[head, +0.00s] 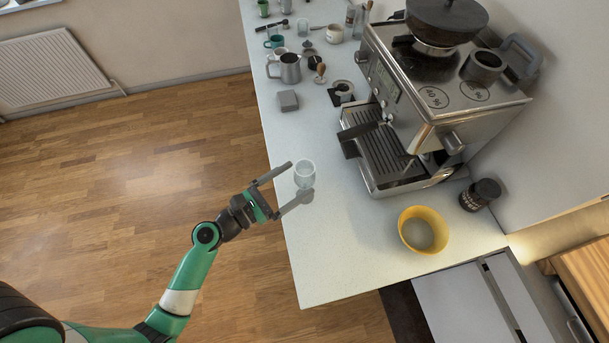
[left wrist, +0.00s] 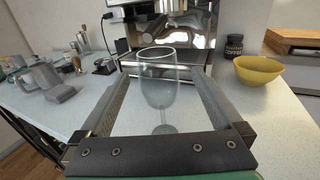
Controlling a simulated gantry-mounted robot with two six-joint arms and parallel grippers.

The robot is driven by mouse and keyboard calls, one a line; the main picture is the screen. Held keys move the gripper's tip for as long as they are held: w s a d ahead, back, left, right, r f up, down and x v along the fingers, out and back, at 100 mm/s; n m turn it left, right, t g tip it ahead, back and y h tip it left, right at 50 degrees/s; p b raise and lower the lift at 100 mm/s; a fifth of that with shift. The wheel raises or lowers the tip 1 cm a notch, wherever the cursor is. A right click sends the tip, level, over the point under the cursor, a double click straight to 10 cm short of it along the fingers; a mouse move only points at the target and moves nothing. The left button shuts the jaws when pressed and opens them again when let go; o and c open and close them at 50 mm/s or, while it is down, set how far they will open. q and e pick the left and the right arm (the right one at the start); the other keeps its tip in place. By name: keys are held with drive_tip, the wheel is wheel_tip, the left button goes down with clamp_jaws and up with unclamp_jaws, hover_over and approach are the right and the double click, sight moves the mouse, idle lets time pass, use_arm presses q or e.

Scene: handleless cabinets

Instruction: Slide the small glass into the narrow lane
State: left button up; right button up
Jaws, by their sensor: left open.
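The small glass (head: 305,173) is clear and stemmed and stands upright on the white counter near its left edge. My left gripper (head: 299,180) is open, with its fingertips on either side of the glass. In the left wrist view the glass (left wrist: 158,82) shows between the two spread fingers, with a visible gap on both sides. I cannot make out a marked narrow lane. My right gripper is not in view.
An espresso machine (head: 430,98) stands behind the glass. A yellow bowl (head: 423,230) and a dark coffee jar (head: 480,194) are to the right. A metal pitcher (head: 290,68), a grey block (head: 288,100) and several cups stand farther back. The front counter is clear.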

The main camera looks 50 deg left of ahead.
sight(305, 167)
use_arm(q)
drive_tip(key=w, duration=0.4)
drive_tip(key=shift+r, duration=0.3)
drive_tip(key=c, duration=1.2)
drive_tip(key=shift+r, duration=0.2)
wheel_tip(305, 167, up, 4)
drive_tip(key=p, duration=0.3)
drive_tip(key=shift+f, duration=0.15)
drive_tip(key=s+d+r+p, duration=0.2)
drive_tip(key=s+r, duration=0.1)
drive_tip(key=s, duration=0.1)
drive_tip(key=s+d+r+p, duration=0.2)
drive_tip(key=s+d+r, duration=0.1)
drive_tip(key=s, duration=0.1)
drive_tip(key=s+d+r+p, duration=0.2)
drive_tip(key=s+r+p, duration=0.1)
drive_tip(key=s, duration=0.1)
drive_tip(key=shift+d, duration=0.2)
drive_tip(key=o, duration=0.6)
drive_tip(key=c, duration=0.5)
drive_tip(key=shift+a, duration=0.1)
drive_tip(key=shift+c, duration=0.3)
